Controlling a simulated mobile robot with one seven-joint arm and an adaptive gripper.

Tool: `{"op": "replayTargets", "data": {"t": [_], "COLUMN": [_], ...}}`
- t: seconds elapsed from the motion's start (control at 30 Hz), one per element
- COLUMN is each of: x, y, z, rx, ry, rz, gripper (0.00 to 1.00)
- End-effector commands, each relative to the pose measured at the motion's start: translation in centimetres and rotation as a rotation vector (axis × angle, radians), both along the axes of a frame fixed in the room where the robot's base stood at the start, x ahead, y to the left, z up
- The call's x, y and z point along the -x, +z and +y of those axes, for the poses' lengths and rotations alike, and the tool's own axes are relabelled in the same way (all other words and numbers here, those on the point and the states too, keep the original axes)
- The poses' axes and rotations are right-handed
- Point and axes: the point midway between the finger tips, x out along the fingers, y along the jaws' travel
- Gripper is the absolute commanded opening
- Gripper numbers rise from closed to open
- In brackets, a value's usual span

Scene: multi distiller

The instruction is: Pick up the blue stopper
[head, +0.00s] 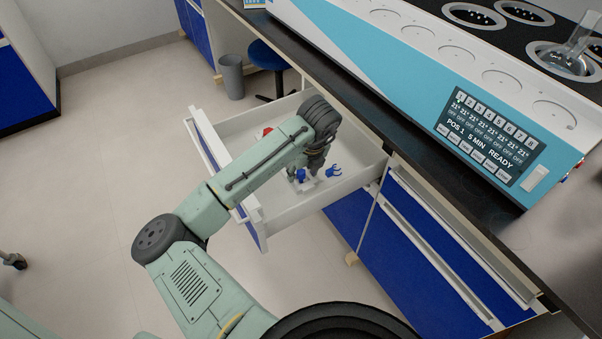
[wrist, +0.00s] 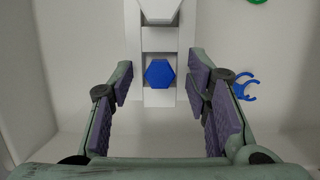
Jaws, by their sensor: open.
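The blue stopper (wrist: 160,73) shows its hexagonal top in the wrist view, seated in a white holder (wrist: 160,40) inside the open drawer. My gripper (wrist: 160,90) is open, with one purple-padded finger on each side of the stopper and a gap to both. It points down into the drawer. In the head view the stopper (head: 301,174) is a small blue spot beside my gripper (head: 308,172), whose fingers are partly hidden there by the wrist.
A blue clip (wrist: 245,88) lies right of my right finger. The white drawer (head: 285,215) has raised walls around my gripper. The dark counter (head: 400,140) with the distiller (head: 400,60) overhangs at the right. A red item (head: 267,131) lies farther back in the drawer.

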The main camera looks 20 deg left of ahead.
Motion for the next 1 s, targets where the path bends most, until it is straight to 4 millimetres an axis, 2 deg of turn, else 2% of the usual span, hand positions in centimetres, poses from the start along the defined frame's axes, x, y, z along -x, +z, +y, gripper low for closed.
{"op": "replayTargets", "data": {"t": [0.13,0.63,0.87,1.0], "x": [0.0,0.0,0.0,0.0], "y": [0.0,0.0,0.1,1.1], "z": [0.0,0.0,0.0,0.0], "rx": [0.0,0.0,0.0,-0.002], "ry": [0.0,0.0,0.0,0.0], "rz": [0.0,0.0,0.0,-0.001], "gripper": [0.44,0.11,0.11,0.11]}}
